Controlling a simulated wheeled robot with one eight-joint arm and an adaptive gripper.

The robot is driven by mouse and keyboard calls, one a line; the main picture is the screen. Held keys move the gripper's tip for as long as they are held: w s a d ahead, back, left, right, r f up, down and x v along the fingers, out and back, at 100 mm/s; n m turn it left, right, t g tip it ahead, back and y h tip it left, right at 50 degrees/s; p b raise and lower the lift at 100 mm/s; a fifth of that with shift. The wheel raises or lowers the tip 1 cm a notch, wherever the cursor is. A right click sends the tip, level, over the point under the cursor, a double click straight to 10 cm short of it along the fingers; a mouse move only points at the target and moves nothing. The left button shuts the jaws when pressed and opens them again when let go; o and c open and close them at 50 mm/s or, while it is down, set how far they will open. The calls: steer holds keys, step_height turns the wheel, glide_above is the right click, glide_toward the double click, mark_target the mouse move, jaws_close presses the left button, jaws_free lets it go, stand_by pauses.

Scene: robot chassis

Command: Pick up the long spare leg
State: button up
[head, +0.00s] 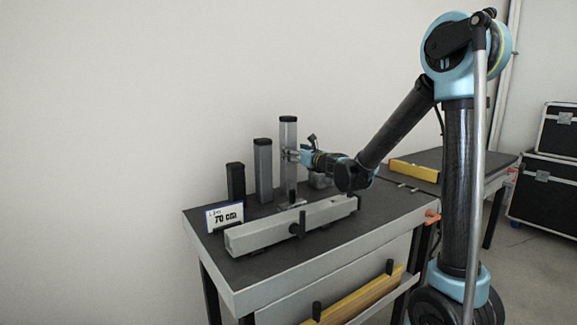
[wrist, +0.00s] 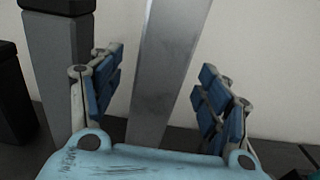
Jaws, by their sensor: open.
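Three legs stand upright in a row on the dark tabletop. The long spare leg (head: 288,135), a grey metal post with a black cap, is the tallest and stands at the right of the row. My gripper (head: 291,156) is at its upper half. In the wrist view the long leg (wrist: 166,65) rises between the two blue-padded fingers of my gripper (wrist: 160,92). The fingers are open, with a visible gap on each side of the leg. The leg's top is outside the wrist view.
A medium grey leg (head: 263,172) and a short dark leg (head: 236,184) stand to the left. A long grey beam (head: 265,235) with a black knob lies along the front of the workbench (head: 330,258). Black cases (head: 543,198) stand far right.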

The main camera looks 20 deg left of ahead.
steer(key=shift+x, duration=2.55)
steer(key=shift+w+d, duration=0.1)
jaws_close()
